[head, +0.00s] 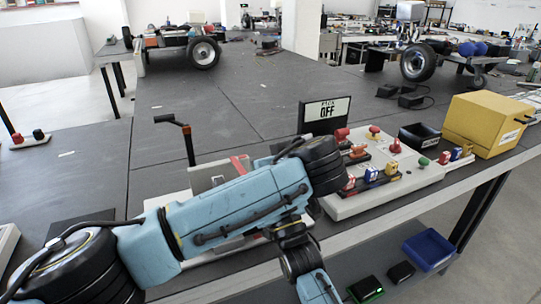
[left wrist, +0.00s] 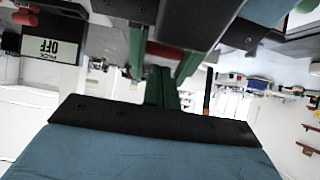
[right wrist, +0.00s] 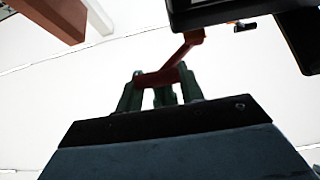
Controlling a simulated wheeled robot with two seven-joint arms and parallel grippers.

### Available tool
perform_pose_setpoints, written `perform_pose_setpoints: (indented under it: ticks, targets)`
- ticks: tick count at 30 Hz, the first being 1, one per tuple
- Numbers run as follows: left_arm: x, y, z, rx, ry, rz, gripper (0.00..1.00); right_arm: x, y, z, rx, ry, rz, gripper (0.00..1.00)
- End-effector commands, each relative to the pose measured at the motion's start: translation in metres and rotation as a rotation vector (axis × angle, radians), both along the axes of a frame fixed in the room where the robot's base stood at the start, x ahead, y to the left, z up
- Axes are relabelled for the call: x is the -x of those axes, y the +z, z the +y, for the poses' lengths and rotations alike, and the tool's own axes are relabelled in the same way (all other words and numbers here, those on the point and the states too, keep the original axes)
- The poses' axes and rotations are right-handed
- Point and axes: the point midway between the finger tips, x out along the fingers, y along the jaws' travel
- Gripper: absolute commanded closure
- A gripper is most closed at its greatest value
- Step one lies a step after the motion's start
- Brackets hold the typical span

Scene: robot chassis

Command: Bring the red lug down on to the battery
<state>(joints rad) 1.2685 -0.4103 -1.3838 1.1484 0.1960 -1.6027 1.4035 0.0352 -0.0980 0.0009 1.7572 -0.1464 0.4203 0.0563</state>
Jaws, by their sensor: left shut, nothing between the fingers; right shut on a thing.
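My right gripper (right wrist: 161,86) shows in the right wrist view, with its green fingers shut on the red lug (right wrist: 160,77). A bent red strip rises from the lug to the upper right. My left arm covers much of that box, and any contact with the lug is hidden. My left gripper (left wrist: 161,75) is shut and empty in the left wrist view, with a red part behind it. Both fingertip pairs are hidden in the head view.
At right are a sign reading OFF (head: 326,114), a pale panel with coloured plugs (head: 395,185), a black bin (head: 419,136) and a yellow box (head: 488,124).

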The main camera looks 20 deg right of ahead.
Motion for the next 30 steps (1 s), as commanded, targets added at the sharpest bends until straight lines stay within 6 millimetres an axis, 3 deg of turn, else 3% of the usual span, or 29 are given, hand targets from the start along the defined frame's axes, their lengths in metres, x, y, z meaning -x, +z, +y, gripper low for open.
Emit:
perform_pose_setpoints:
  ticks: [12, 19, 26, 27, 30]
  targets:
    - [0.001, -0.003, 0.000, 0.001, 0.001, 0.000, 1.00, 0.001, 0.003, 0.000, 0.000, 0.000, -0.012, 1.00]
    - [0.007, -0.021, 0.000, 0.000, 0.000, 0.006, 1.00, 0.001, 0.004, 0.000, 0.000, 0.000, -0.012, 1.00]
    - [0.009, -0.025, 0.000, -0.004, 0.000, 0.010, 1.00, 0.001, 0.006, 0.000, 0.000, 0.000, -0.018, 1.00]
    - [0.009, -0.025, 0.000, -0.004, -0.001, 0.010, 1.00, 0.001, 0.007, 0.000, 0.000, 0.000, -0.018, 0.61]
    - [0.009, -0.024, 0.000, -0.004, 0.000, 0.009, 1.00, 0.001, 0.006, 0.000, 0.000, 0.000, -0.015, 0.48]
